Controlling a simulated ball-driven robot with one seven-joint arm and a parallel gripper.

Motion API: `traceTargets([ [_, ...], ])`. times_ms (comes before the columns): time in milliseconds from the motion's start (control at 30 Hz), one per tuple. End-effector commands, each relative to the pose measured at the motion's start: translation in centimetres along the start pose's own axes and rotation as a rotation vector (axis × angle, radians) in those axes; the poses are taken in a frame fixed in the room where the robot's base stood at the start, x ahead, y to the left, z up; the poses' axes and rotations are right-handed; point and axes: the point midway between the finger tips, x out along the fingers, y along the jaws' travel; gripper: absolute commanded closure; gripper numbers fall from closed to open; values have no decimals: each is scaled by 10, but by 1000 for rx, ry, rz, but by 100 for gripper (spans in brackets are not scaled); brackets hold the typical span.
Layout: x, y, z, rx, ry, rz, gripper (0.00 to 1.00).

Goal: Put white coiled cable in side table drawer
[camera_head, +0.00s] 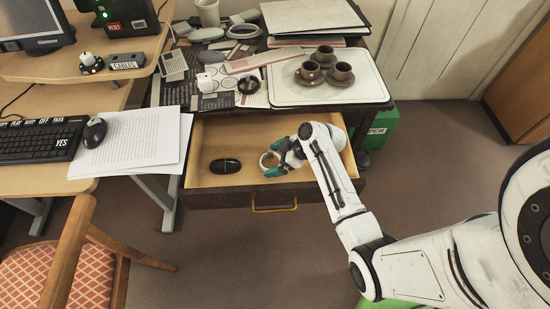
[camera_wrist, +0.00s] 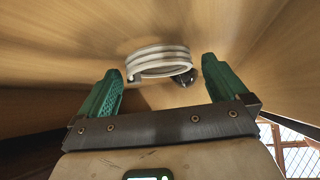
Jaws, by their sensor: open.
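The side table drawer (camera_head: 208,180) is pulled open below the tabletop, its pale wooden inside showing. The white coiled cable (camera_head: 263,160) is inside the drawer, right of the middle. My gripper (camera_head: 279,163) reaches down into the drawer from the right, with its green fingers beside the cable. In the wrist view, the cable (camera_wrist: 160,62) lies beyond and between the two spread fingers of my gripper (camera_wrist: 161,66), with gaps on both sides. The gripper is open and grips nothing. Whether the cable rests fully on the drawer floor is hard to tell.
The tabletop holds a white tray (camera_head: 290,94) with brown cups, papers and folders. A desk with a keyboard (camera_head: 40,141) is at left, with a chair (camera_head: 75,262) below. Floor ahead of the drawer is clear.

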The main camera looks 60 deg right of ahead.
Motion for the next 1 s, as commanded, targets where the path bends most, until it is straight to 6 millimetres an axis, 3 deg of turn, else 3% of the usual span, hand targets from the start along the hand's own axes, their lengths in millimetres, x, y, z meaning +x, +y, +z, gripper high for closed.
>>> traceTargets([
  [167,-7,0,-3,1,0,0,0],
  [700,-106,1,-3,0,1,2,0],
  [1000,-122,0,-2,0,0,-1,0],
])
